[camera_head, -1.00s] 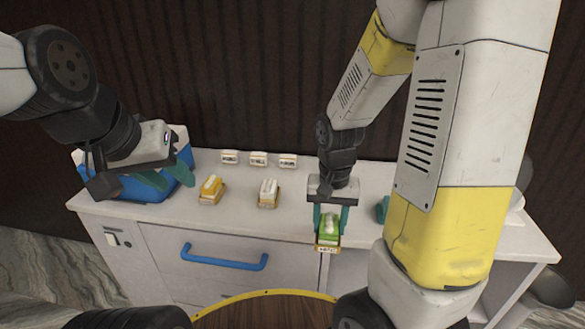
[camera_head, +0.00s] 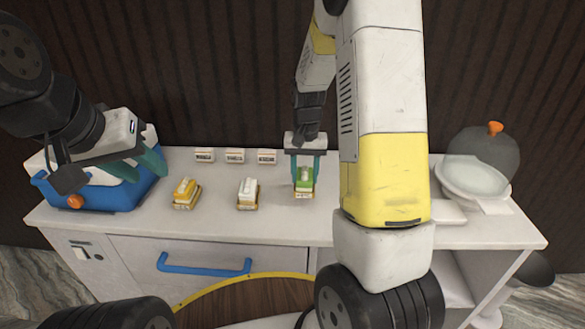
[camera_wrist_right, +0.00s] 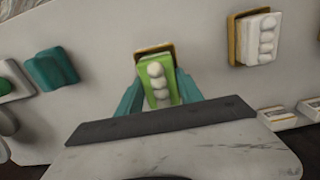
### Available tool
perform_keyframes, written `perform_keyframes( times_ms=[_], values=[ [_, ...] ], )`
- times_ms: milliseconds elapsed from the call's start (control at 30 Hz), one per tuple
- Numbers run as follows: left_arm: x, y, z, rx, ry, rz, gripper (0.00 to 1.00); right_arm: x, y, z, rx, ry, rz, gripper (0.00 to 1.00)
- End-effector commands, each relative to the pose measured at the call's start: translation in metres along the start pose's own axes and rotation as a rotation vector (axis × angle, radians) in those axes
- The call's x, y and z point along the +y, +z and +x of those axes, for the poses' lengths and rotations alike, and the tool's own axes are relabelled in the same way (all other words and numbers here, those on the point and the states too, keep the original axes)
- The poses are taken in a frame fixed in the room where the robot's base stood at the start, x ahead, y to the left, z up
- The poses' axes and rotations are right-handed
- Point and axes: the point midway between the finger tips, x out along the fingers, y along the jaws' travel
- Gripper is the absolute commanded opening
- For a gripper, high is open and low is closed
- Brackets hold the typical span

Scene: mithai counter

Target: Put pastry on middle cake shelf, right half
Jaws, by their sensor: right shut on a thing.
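A green pastry (camera_head: 304,180) with white blobs on top sits on a small brown board, between the teal fingers of my right gripper (camera_head: 305,169), which is shut on it. It is over the counter top, roughly in line with a yellow pastry (camera_head: 185,192) and a white pastry (camera_head: 248,193) to its left. I cannot tell whether its board touches the counter. The right wrist view shows the green pastry (camera_wrist_right: 157,82) between the fingers. My left gripper (camera_head: 148,162) is open and empty above a blue box at the left. I cannot make out a tiered cake shelf.
The white counter (camera_head: 215,215) has several small label cards (camera_head: 235,156) along its back. The blue box (camera_head: 105,195) stands at the left end. A pale bowl (camera_head: 473,180) and a grey dome (camera_head: 485,147) stand at the right. My right arm hides part of the counter.

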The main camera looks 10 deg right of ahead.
Motion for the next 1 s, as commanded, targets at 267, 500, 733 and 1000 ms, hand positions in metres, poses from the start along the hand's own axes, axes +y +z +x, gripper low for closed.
perform_keyframes(
  times_ms=[267, 500, 733, 1000],
  values=[
    [0.000, 0.000, 0.000, 0.000, 0.000, 0.000, 0.36, -0.002, -0.019, 0.005, -0.003, 0.000, -0.001, 0.01],
    [0.000, 0.000, 0.000, 0.000, 0.000, 0.000, 0.36, -0.002, -0.018, 0.037, -0.001, 0.000, 0.000, 0.01],
    [0.000, 0.000, 0.000, 0.000, 0.000, 0.000, 0.36, -0.002, -0.018, 0.037, 0.000, -0.001, -0.001, 0.01],
    [0.000, 0.000, 0.000, 0.000, 0.000, 0.000, 0.36, -0.002, -0.018, 0.040, -0.001, 0.000, -0.001, 0.65]
  ],
)
